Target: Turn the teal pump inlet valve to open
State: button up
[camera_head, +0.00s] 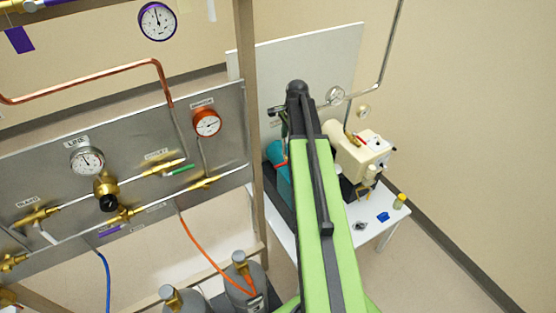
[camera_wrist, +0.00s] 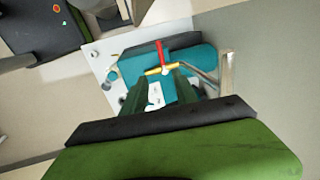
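The teal pump (camera_wrist: 190,58) lies under my gripper in the wrist view, and part of it shows left of my arm in the head view (camera_head: 283,183). A valve with a red handle (camera_wrist: 160,48) and a yellow brass body (camera_wrist: 153,71) sits over the pump. The handle points up in the wrist picture, across the brass body. My gripper (camera_wrist: 161,76) is open, its two dark green fingers apart on either side of the valve's lower part. I cannot tell whether they touch it. The gripper is not clear in the head view, where my arm hides much of the pump.
A cream pump (camera_head: 357,160) with a red-handled valve stands just right of my arm. Small items, including a blue piece (camera_head: 383,217), lie on the white table (camera_head: 362,238). A metal pipe (camera_wrist: 225,72) rises right of my fingers. A gauge panel (camera_head: 130,150) stands left.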

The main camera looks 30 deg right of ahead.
aim_at(282, 164)
jog(key=w+f+b, duration=0.1)
jog(key=f+b, duration=0.4)
jog(key=w+f+b, duration=0.1)
jog(key=f+b, duration=0.5)
jog(key=w+f+b, duration=0.1)
jog(key=f+b, duration=0.5)
jog(key=shift+w+f, duration=0.15)
jog(key=shift+w, duration=0.2)
jog(key=shift+c, duration=0.3)
grip_shut()
